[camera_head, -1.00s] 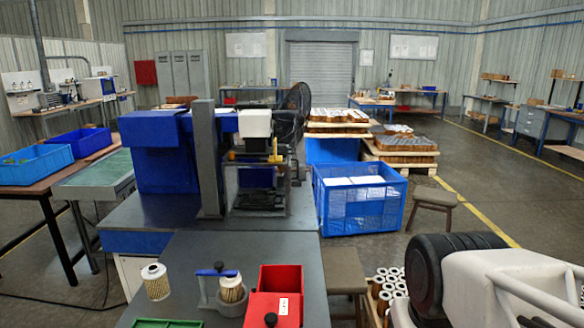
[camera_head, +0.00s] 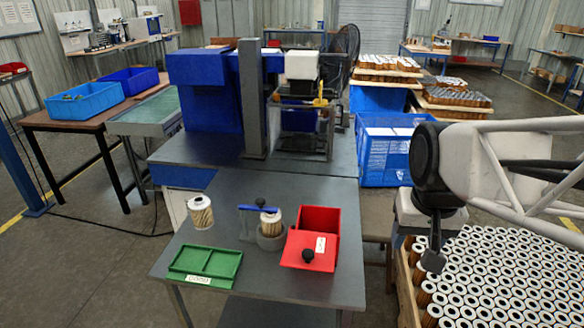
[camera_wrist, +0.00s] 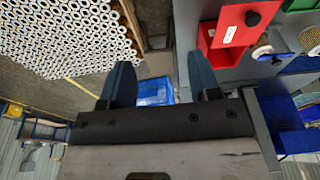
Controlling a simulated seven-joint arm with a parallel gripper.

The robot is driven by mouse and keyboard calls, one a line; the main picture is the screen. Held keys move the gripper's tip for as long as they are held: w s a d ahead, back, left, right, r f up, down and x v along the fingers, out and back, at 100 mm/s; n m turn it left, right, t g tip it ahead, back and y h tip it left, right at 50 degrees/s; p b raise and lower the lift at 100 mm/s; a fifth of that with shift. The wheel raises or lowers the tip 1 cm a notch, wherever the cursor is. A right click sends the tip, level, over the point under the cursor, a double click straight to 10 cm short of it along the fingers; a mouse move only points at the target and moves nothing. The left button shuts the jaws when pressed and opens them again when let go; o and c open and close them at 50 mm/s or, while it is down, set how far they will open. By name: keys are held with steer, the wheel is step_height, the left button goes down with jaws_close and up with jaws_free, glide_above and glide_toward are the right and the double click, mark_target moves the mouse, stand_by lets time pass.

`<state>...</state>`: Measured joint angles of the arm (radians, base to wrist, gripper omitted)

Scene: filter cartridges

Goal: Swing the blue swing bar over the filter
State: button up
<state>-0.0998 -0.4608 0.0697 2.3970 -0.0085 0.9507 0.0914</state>
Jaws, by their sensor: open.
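The blue swing bar (camera_head: 248,208), with a black knob, sits on a grey holder (camera_head: 247,228) on the table. A pale pleated filter (camera_head: 270,221) stands upright in the holder's round cup. The bar's right end meets the filter's top edge in the head view; I cannot tell whether it lies over or behind it. The filter in the cup also shows in the wrist view (camera_wrist: 262,49). A second filter (camera_head: 200,212) stands loose to the left. My gripper (camera_head: 434,262) is open and empty, right of the table, apart from the bar. Its fingers (camera_wrist: 160,82) are spread.
A red box (camera_head: 318,217) with a black-knobbed lid stands right of the holder, between it and my gripper. A green tray (camera_head: 206,262) lies at the front left. Many filters (camera_head: 490,275) fill a pallet on the right. A press machine (camera_head: 254,100) stands behind.

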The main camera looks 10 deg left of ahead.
steer(key=w+a, duration=0.6)
steer(key=w, duration=0.3)
steer(key=n+g, duration=0.1)
steer(key=g, duration=0.1)
glide_toward(260, 200)
steer(key=shift+s+d+f, duration=0.15)
steer(key=shift+d+f, duration=0.2)
steer(key=shift+d, duration=0.1)
steer(key=shift+a+f, duration=0.25)
steer(key=shift+a, duration=0.25)
steer(key=shift+f, duration=3.9)
